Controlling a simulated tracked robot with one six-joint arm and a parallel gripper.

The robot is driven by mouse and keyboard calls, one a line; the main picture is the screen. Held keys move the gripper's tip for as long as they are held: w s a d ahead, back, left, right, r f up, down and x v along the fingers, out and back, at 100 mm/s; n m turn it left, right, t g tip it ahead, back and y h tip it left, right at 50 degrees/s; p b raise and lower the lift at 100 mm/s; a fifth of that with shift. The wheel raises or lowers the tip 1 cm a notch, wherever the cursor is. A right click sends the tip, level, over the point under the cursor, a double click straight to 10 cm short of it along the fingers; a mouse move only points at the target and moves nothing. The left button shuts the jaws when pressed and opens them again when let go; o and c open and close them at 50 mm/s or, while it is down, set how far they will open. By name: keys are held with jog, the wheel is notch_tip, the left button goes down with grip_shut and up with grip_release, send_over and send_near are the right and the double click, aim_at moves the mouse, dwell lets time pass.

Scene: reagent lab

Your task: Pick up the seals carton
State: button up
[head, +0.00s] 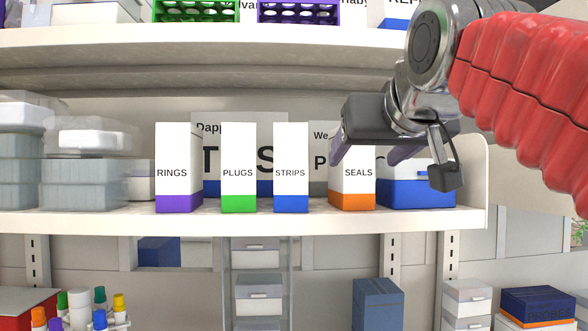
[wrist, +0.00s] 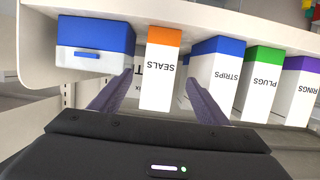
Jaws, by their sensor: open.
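The seals carton (head: 352,188) is a tall white box with an orange bottom band and the word SEALS, upright on the middle shelf. My gripper (head: 368,158) is open in front of its upper part and partly covers its top in the head view. In the wrist view, which is upside down, the seals carton (wrist: 162,68) shows between the two purple-grey fingers of my gripper (wrist: 157,78), one on each side. Neither finger visibly presses on it. How deep the fingers reach around it is hard to tell.
The strips carton (head: 291,165) stands left of the seals carton, then the plugs carton (head: 238,165) and rings carton (head: 178,165). A blue and white box (head: 415,195) is close on the right. The shelf above (head: 200,36) overhangs. Signs stand behind the cartons.

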aim_at(359, 165)
jog(key=shift+x, duration=3.15)
jog(key=shift+w+f, duration=0.1)
jog(key=shift+x, duration=2.55)
jog(key=shift+f, duration=0.1)
jog(key=shift+c, duration=0.2)
jog(key=c, duration=1.3)
